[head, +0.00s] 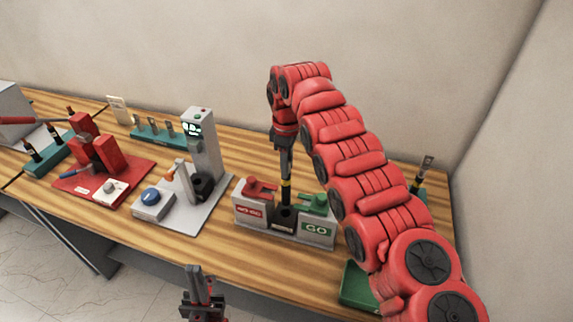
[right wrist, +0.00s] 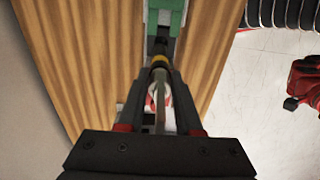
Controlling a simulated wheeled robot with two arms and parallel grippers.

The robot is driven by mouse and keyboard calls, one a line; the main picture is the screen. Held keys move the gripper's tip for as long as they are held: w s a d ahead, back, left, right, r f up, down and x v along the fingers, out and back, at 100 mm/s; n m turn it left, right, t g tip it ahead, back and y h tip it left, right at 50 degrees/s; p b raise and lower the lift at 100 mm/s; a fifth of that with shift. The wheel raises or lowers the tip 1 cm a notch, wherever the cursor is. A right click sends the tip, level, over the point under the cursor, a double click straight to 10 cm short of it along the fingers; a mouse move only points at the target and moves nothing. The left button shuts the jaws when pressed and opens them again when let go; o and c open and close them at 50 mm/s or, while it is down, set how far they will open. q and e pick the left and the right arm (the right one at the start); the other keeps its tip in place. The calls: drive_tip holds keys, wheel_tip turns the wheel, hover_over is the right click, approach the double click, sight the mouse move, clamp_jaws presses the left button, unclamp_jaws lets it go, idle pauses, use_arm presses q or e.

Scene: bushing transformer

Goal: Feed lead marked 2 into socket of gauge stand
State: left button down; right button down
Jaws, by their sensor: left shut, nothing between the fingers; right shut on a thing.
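The gauge stand (head: 322,240) is a grey block with a red-labelled side, a green "GO" side and a dark socket (head: 284,222) between them. My right gripper (head: 286,160) points straight down above it, shut on an upright lead (head: 286,190) with a black lower end and a yellow band. The lead's lower end is at the socket mouth; how deep it sits I cannot tell. In the right wrist view the lead's yellow band (right wrist: 160,61) shows just beyond the fingertips. The number on the lead is not readable. My left gripper (head: 198,285) is shut and empty, in front of the table edge.
Left of the stand is a grey tester (head: 205,150) on a plate with a blue knob (head: 150,195). Further left are a red fixture (head: 95,150) and teal racks (head: 155,135) holding leads. A green tray (head: 357,288) lies at the front right, partly behind my right arm.

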sight(286, 188)
drive_tip(key=shift+s+f+b, duration=0.2)
drive_tip(key=shift+f+b, duration=0.5)
drive_tip(key=shift+f, duration=0.1)
drive_tip(key=shift+w+f+b, duration=0.15)
drive_tip(key=shift+f+b, duration=0.45)
drive_tip(key=shift+f, duration=0.3)
drive_tip(key=shift+f+b, duration=1.7)
drive_tip(key=shift+f, duration=1.05)
drive_tip(key=c, duration=0.5)
unclamp_jaws()
